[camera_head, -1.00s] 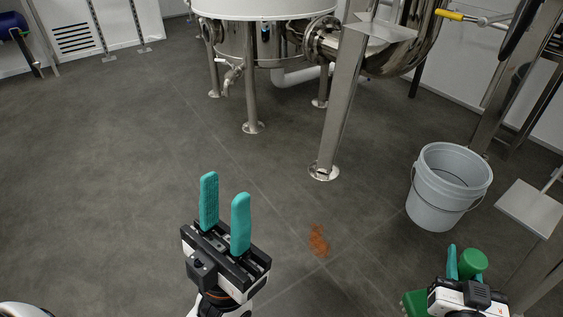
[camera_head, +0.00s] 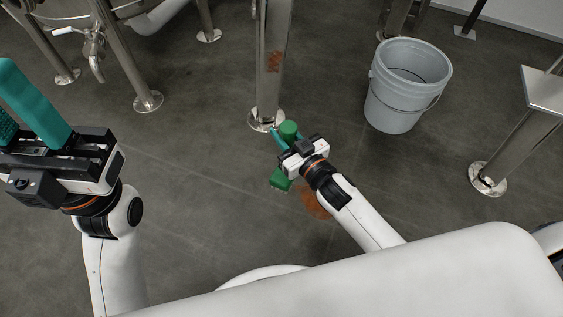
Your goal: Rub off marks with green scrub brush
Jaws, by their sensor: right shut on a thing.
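My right gripper (camera_head: 281,142) is shut on the green scrub brush (camera_head: 281,181). The brush's round knob shows above the fingers and its head below them, low over or on the floor; I cannot tell whether it touches. A rusty-orange mark (camera_head: 314,204) lies on the floor just right of the brush head, partly hidden by my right arm. A second rusty mark (camera_head: 274,62) is on the upper part of a steel leg (camera_head: 267,95). My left gripper (camera_head: 28,105), with teal fingers apart, is open and empty at the left edge.
A grey bucket (camera_head: 408,85) stands on the floor right of the marked leg. Other steel legs (camera_head: 126,60) and a valve are at the upper left. A stand (camera_head: 510,145) is at the right. The floor between my arms is clear.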

